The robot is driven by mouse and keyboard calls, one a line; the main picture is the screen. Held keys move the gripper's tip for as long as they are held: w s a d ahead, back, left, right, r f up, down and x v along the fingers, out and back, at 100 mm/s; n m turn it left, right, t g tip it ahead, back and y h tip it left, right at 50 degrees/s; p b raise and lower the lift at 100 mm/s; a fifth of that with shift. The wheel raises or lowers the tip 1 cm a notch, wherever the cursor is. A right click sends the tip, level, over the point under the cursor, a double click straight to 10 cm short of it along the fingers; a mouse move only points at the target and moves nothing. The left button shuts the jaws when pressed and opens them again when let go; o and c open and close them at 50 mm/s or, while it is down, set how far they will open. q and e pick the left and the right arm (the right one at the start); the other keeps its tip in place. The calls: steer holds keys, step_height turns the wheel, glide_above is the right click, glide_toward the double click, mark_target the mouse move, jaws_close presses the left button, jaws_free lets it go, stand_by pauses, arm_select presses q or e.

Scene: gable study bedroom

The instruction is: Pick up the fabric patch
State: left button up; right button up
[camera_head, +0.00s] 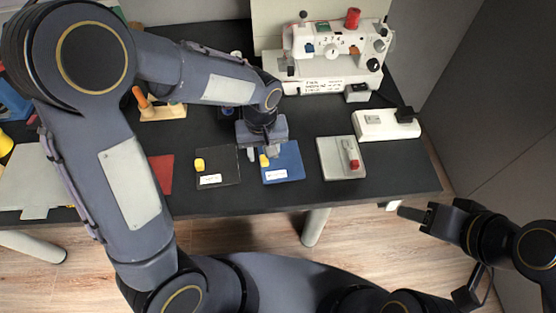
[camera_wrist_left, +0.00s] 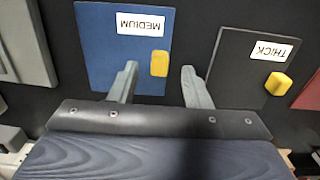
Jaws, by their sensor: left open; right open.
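A blue square patch (camera_head: 290,165) labelled MEDIUM, with a small yellow block on it, lies flat on the black table; it also shows in the left wrist view (camera_wrist_left: 95,60). To its left lies a black patch (camera_head: 222,162) labelled THICK, also with a yellow block; it also shows in the left wrist view (camera_wrist_left: 235,75). A red patch (camera_head: 160,172) is partly hidden by my left arm. My left gripper (camera_head: 264,150) is open and empty over the blue patch, its fingertips either side of the yellow block (camera_wrist_left: 160,63). My right gripper (camera_head: 407,213) is away from the table, right of its front edge.
A white sewing machine (camera_head: 335,60) stands at the back. A grey plate (camera_head: 330,160) with a red switch lies right of the blue patch. A white power strip (camera_head: 385,125) is behind it. A wooden holder (camera_head: 162,112) stands behind the red patch.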

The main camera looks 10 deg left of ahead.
arm_select(q)
step_height(320, 180, down, 2)
steer(key=shift+f, duration=0.2)
jaws_close()
steer(key=shift+r, duration=0.1)
